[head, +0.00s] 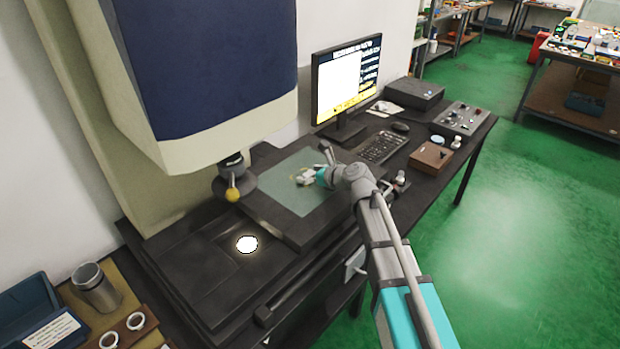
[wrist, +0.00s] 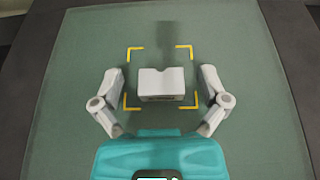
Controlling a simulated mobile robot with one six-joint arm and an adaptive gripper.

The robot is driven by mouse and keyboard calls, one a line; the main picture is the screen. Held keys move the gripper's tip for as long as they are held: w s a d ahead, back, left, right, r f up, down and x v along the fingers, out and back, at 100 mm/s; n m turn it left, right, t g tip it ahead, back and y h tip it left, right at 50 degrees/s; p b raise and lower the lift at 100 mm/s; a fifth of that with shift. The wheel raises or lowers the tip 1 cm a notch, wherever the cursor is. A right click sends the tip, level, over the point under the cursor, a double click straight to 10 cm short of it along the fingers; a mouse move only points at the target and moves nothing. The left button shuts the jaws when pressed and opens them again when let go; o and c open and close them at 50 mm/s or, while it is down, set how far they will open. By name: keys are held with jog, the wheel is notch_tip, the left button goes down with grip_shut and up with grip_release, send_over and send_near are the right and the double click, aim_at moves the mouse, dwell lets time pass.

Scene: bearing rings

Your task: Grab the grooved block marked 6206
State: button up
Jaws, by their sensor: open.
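A light grey block (wrist: 161,86) with a notch in its top edge lies on the greenish glass plate (wrist: 75,120) in the wrist view, inside yellow corner marks (wrist: 183,52). A small dark mark shows on its near face, too small to read. My gripper (wrist: 162,88) is open, with one finger on each side of the block and a gap between each finger and the block. In the head view my gripper (head: 306,177) is low over the glass plate (head: 280,190); the block is hard to tell from the fingers there.
A measuring machine's probe with a yellow tip (head: 232,193) hangs left of my gripper. A monitor (head: 346,80), keyboard (head: 383,147) and brown box (head: 431,156) stand to the right. Two rings on a wooden holder (head: 122,330) and a steel cup (head: 96,288) are at lower left.

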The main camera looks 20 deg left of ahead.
jog(key=shift+c, duration=0.2)
jog(key=c, duration=1.3)
jog(key=shift+o, duration=0.2)
jog(key=shift+r, duration=0.2)
notch_tip(320, 180, up, 2)
jog(key=shift+r+p, duration=0.1)
jog(key=shift+p, duration=1.1)
jog(key=s+d+r+p, duration=0.9)
jog(key=d+r+p, duration=0.1)
jog(key=shift+d+r+p, duration=0.25)
jog(key=shift+d+p, duration=0.05)
jog(key=shift+d, duration=0.05)
